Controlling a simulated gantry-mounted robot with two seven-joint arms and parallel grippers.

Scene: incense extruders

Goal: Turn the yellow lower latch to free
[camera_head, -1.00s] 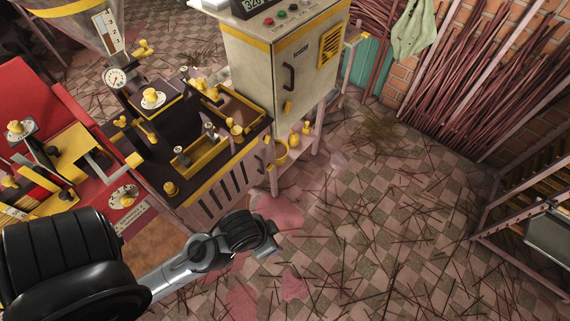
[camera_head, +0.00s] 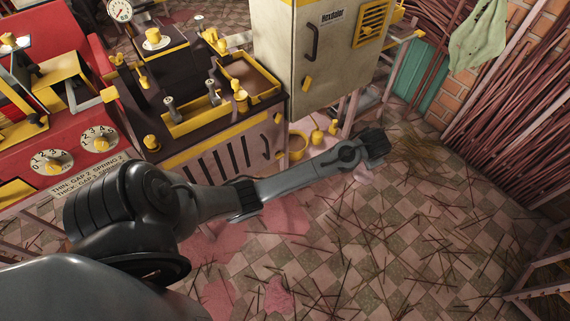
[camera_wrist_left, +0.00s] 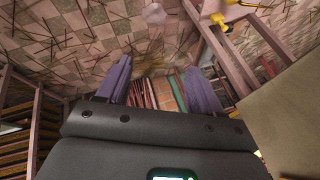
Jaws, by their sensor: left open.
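A small yellow latch (camera_head: 307,84) sits low on the front of the beige cabinet (camera_head: 335,70), below the dark door handle (camera_head: 312,42). It looks tilted, but its exact setting is too small to tell. My left gripper (camera_head: 375,145) is to the right of and below the latch, apart from it, in front of the cabinet's stand. In the left wrist view its two purple-grey fingers (camera_wrist_left: 160,85) are spread with nothing between them. A beige panel (camera_wrist_left: 290,130) fills the lower right there; the latch does not show in that view. My right gripper is not in view.
A dark machine bench with yellow trim (camera_head: 215,125) stands left of the cabinet. A red panel with dials (camera_head: 75,150) is farther left. Yellow items (camera_head: 317,130) hang or stand under the cabinet. Tiled floor (camera_head: 400,230) with scattered sticks is open to the right.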

